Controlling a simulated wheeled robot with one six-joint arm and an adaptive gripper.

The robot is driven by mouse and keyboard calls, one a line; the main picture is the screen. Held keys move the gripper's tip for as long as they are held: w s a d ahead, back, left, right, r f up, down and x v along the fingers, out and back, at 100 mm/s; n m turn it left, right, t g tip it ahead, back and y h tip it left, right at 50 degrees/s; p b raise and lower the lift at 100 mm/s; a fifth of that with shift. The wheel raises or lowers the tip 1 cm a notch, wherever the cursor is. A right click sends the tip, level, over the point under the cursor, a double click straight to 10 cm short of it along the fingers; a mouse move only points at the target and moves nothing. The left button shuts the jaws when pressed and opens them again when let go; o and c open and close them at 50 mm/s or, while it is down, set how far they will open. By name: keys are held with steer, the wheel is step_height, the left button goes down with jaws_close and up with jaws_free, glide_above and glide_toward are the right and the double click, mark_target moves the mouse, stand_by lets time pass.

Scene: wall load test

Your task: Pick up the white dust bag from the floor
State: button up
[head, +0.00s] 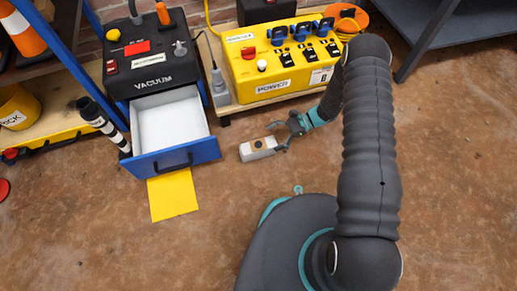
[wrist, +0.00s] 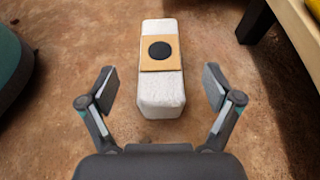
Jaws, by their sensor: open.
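The white dust bag (head: 258,148) lies on the brown floor in the head view, in front of the yellow power box. In the wrist view the dust bag (wrist: 161,92) is a white block with a tan patch and a black round spot on top. My gripper (head: 283,130) is just right of the bag in the head view. In the wrist view my gripper (wrist: 160,88) is open, with one finger on each side of the bag's near end. Gaps show between both fingers and the bag.
The vacuum unit (head: 152,65) has its blue-fronted drawer (head: 172,157) pulled open and empty, left of the bag. A yellow sheet (head: 172,195) lies below it. The yellow power box (head: 280,60) stands on a wooden pallet (head: 232,110) behind the bag. Floor (head: 450,170) at right is clear.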

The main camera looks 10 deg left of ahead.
mark_target(260, 145)
steer(key=shift+f+b+x, duration=0.15)
steer(key=shift+x, duration=1.55)
steer(key=shift+f+b+x, duration=0.15)
steer(key=shift+x, duration=1.6)
steer(key=shift+w+d, duration=0.1)
steer(key=shift+d, duration=0.1)
steer(key=c, duration=1.3)
